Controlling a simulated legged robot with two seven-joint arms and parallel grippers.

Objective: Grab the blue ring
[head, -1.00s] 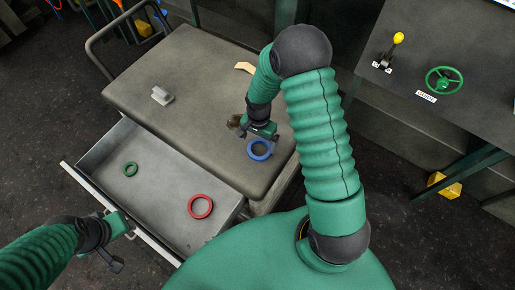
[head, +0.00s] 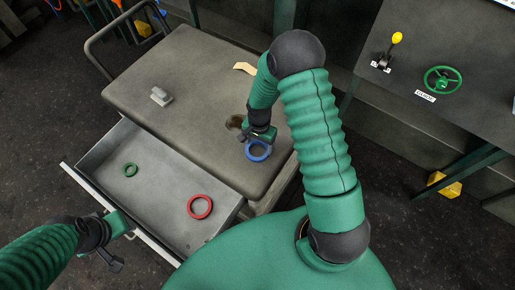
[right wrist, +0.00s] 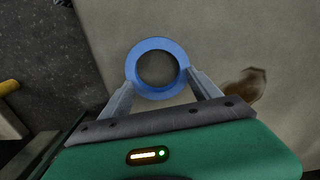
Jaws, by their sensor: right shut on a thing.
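The blue ring (head: 259,159) is at the front right part of the cart's grey top (head: 200,85). My right gripper (head: 259,142) is at the ring's far side in the head view. In the right wrist view, the two fingers (right wrist: 161,82) press on opposite outer sides of the blue ring (right wrist: 157,43), so the gripper is shut on it. Whether the ring touches the top or is slightly raised cannot be told. My left gripper (head: 128,231) is by the front edge of the open drawer (head: 165,194); its fingers are too unclear to judge.
The drawer holds a red ring (head: 190,208) and a small green ring (head: 125,172). A small grey block (head: 161,96) and a tan piece (head: 245,67) lie on the cart top. A bench with a yellow-knobbed lever (head: 396,39) and green wheel (head: 427,80) stands at right.

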